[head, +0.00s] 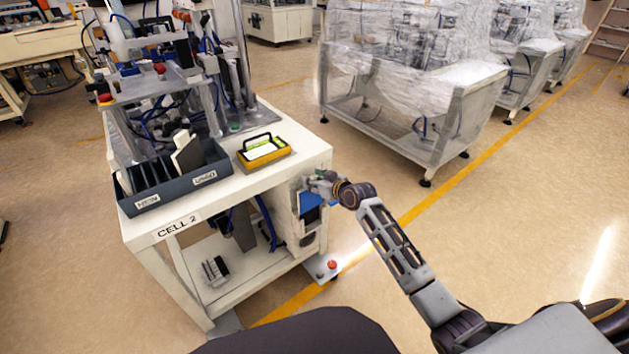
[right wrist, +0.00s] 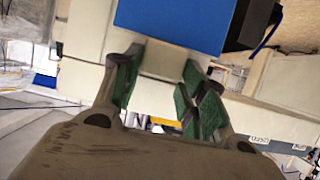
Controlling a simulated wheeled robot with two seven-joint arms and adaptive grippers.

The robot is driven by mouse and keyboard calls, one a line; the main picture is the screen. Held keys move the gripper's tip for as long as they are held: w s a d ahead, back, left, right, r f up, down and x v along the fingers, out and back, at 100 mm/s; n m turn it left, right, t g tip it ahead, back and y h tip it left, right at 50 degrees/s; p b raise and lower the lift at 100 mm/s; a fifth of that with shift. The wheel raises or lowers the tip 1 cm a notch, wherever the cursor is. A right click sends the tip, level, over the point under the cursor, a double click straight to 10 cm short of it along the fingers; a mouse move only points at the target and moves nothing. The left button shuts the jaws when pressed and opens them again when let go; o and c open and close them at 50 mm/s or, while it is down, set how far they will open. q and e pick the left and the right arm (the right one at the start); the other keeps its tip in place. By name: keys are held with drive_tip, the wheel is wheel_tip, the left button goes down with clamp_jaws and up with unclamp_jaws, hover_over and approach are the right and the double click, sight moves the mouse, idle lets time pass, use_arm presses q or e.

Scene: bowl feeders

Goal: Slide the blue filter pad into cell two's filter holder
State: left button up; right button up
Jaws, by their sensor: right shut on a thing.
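The blue filter pad (head: 311,201) shows at the right end of the cell two bench (head: 165,222), by the filter holder (head: 309,222), a pale housing with a dark opening. In the right wrist view the pad (right wrist: 175,20) is a flat blue sheet with a pale strip at its near edge. My right gripper (head: 326,184) is shut on that strip, its green fingertips (right wrist: 160,88) on both sides. A black block is right beside the pad there. I cannot tell whether the pad is inside the holder. My left gripper is not in view.
On the bench stands a dark bin (head: 172,185) labelled NEW and USED, with a grey pad (head: 187,155) upright in it. A yellow device (head: 263,151) lies to its right. Plastic-wrapped machines (head: 410,60) stand behind. The floor to the right is free.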

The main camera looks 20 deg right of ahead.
sight(312, 196)
idle(0.4)
drive_tip(key=shift+r+p, duration=0.1)
drive_tip(key=shift+p, duration=0.25)
drive_tip(key=shift+f, duration=0.2)
idle(0.9)
drive_tip(key=shift+f+b, duration=2.15)
drive_tip(key=shift+f, duration=2.1)
idle(1.9)
